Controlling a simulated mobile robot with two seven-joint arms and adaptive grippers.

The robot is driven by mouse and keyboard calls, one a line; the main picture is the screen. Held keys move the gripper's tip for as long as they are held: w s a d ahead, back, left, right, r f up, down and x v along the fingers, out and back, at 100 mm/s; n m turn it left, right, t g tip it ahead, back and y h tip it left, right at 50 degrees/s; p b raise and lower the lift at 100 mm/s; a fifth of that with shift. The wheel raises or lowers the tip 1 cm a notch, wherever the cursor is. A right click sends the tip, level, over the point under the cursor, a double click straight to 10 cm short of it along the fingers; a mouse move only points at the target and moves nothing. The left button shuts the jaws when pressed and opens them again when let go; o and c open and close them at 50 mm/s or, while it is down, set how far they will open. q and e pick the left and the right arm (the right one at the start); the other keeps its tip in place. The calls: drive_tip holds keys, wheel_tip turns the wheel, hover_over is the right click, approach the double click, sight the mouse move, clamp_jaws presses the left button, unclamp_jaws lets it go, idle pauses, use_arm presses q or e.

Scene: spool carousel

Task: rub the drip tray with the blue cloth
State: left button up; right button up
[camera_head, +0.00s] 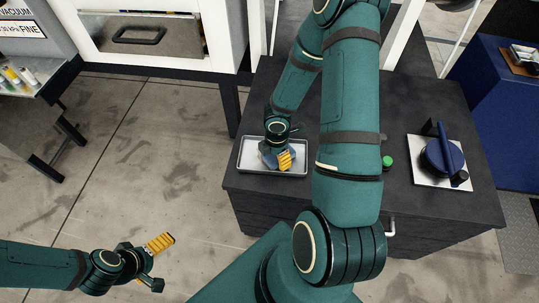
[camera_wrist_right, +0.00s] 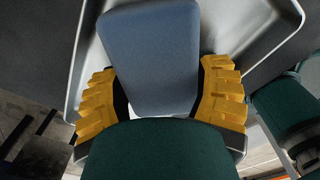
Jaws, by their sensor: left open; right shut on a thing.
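The grey drip tray (camera_head: 246,166) lies on the dark cabinet top, near its left end. My right gripper (camera_head: 284,160) is over the tray, shut on the blue cloth (camera_head: 267,157). In the right wrist view the cloth (camera_wrist_right: 150,50) is a blue-grey pad between the yellow fingers of my right gripper (camera_wrist_right: 158,95). The tray (camera_wrist_right: 232,38) shows around and beneath it; whether the cloth touches the tray floor I cannot tell. My left gripper (camera_head: 158,262) is open and empty over the floor at the lower left.
My right arm hides the middle of the cabinet top (camera_head: 405,206). A green-capped item (camera_head: 387,162) stands just right of the arm. A blue round device on a pale plate (camera_head: 441,158) is farther right. A white drawer unit (camera_head: 190,38) stands at the back left.

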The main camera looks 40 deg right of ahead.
drive_tip(key=shift+s+f+b, duration=0.1)
drive_tip(key=shift+f+b, duration=0.1)
drive_tip(key=shift+b, duration=0.1)
drive_tip(key=shift+w+a+f, duration=0.15)
drive_tip(key=shift+w+a, duration=1.25)
drive_tip(key=shift+w, duration=0.05)
drive_tip(key=shift+w+r+p, duration=0.1)
drive_tip(key=shift+r+p, duration=0.65)
drive_tip(key=shift+r, duration=0.1)
drive_tip(key=shift+d+r+p, duration=0.1)
drive_tip(key=shift+r+p, duration=1.8)
drive_tip(key=shift+r, duration=0.3)
drive_tip(key=shift+r+p, duration=1.35)
drive_tip(key=shift+r, duration=0.2)
